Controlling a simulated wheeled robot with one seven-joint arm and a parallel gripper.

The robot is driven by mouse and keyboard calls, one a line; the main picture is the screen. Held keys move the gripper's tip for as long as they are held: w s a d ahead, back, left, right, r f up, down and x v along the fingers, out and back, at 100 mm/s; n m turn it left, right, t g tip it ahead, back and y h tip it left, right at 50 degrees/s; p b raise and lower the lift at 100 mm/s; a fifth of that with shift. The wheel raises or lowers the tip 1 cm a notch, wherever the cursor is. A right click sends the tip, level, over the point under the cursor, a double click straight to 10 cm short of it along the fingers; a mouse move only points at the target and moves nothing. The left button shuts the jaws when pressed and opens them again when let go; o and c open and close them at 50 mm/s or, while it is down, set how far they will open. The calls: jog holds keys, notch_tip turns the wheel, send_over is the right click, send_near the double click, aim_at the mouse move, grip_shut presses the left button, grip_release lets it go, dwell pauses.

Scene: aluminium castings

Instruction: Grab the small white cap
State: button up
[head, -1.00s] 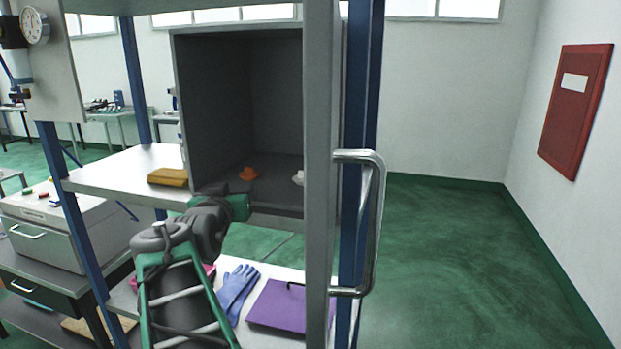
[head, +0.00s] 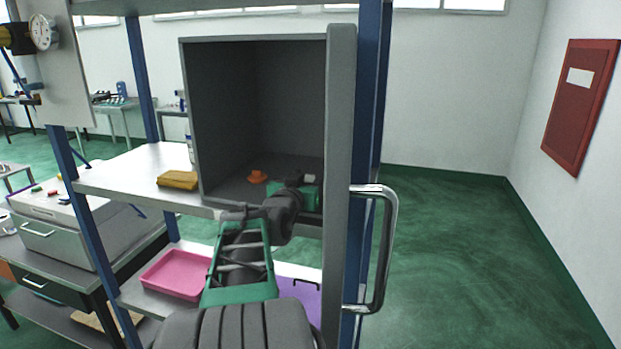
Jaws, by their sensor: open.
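The small white cap (head: 309,178) lies on the floor of the grey open-fronted cabinet (head: 231,38), toward its right side. Only its upper part shows behind my gripper. My gripper (head: 302,190) is at the cabinet's opening, just in front of the cap and overlapping it in the picture. It is open. Its fingertips are mostly hidden by its own green body, so I cannot tell whether they touch the cap.
The cabinet's thick right edge with a metal handle (head: 390,250) is close on the right. A pink tray (head: 172,276) is below.

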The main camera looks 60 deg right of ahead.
grip_shut()
dwell(0.4)
jog(key=shift+r, duration=0.1)
